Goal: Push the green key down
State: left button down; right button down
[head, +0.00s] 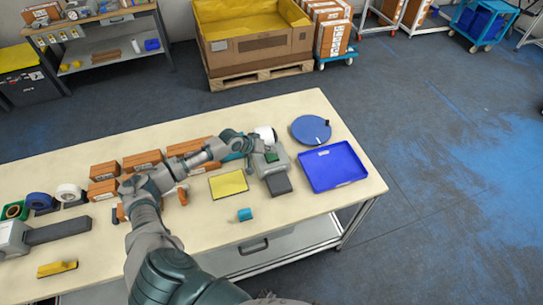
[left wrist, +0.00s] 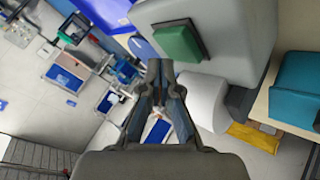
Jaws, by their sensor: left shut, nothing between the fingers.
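The green key (head: 272,157) is a small block on top of a grey device (head: 279,165) at the right part of the table. In the left wrist view the key (left wrist: 180,42) shows large, raised on the device's grey face (left wrist: 235,30). My left gripper (head: 259,147) reaches over from the left and is just beside the key. In the left wrist view its fingertips (left wrist: 161,64) are together and empty, close to the key's lower left corner. I cannot tell whether they touch it. My right gripper is not in view.
A white roll (head: 266,133) stands behind the device. A blue tray (head: 333,167) and a round blue disc (head: 311,129) lie to its right. Brown boxes (head: 104,171) line the table's left part.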

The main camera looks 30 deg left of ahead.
pick_arm(q)
jog(key=shift+f, duration=0.15)
jog(key=shift+s+f, duration=0.1)
jog(key=shift+f, duration=0.1)
dwell(0.3)
dwell(0.4)
jog(key=shift+f, duration=0.7)
dwell(0.5)
jog(key=shift+r, duration=0.1)
jog(key=shift+r+p, duration=1.05)
jog(key=shift+p, duration=0.2)
